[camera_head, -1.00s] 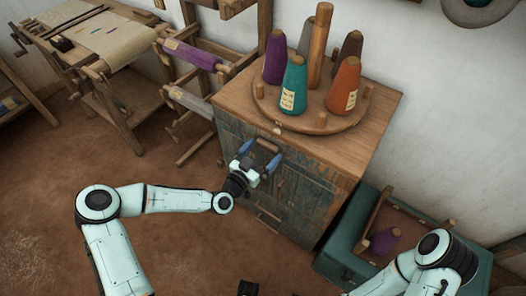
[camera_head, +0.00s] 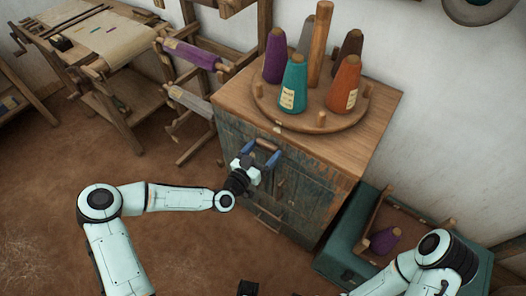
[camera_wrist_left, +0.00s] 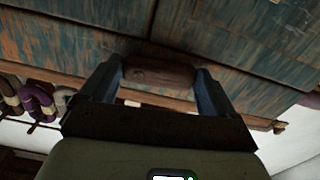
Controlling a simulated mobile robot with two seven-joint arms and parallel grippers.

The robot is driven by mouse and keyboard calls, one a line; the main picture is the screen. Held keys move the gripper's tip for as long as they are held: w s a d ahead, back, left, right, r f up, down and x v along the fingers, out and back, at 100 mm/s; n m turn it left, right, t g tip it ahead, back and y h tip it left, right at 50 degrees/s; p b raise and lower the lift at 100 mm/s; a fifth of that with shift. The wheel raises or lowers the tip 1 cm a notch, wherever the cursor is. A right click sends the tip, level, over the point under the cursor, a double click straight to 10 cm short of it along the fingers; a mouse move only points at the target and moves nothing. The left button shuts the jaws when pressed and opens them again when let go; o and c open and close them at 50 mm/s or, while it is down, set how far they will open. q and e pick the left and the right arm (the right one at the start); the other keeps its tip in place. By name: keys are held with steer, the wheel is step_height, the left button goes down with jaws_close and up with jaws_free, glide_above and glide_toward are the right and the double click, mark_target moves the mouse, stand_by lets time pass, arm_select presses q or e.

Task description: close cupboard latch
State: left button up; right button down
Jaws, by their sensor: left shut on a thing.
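The worn blue-green cupboard (camera_head: 303,205) stands in the middle of the head view with its doors facing me. Its wooden latch (camera_head: 267,145) is a short brown bar high on the front, just under the top. My left gripper (camera_head: 261,158) is at the front, its blue fingers on either side of the bar. In the left wrist view the latch (camera_wrist_left: 158,74) lies across between the fingertips of my left gripper (camera_wrist_left: 158,85), which is shut on it. The fingers hide the bar's ends. My right arm shows at the lower right; its gripper is out of view.
On the cupboard top a round wooden stand (camera_head: 315,122) holds several yarn cones. A teal crate (camera_head: 346,262) with a purple cone (camera_head: 385,240) stands close to the right. Wooden loom frames (camera_head: 190,95) stand left. The floor in front is open.

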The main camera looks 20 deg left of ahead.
arm_select(q)
steer(key=shift+s+d+f+n+b, duration=0.15)
steer(key=shift+d+f+n+b, duration=0.2)
steer(key=shift+n, duration=2.45)
steer(key=shift+s+d+f+n+b, duration=0.2)
steer(key=shift+d+n+b, duration=0.3)
steer(key=shift+n, duration=2.3)
steer(key=shift+s+d+f+n+b, duration=0.1)
steer(key=shift+d+f+n+b, duration=0.25)
steer(key=shift+n, duration=2.45)
steer(key=shift+r, duration=0.1)
steer(key=o, duration=0.8)
steer(key=v, duration=1.3)
steer(key=shift+s, duration=0.2)
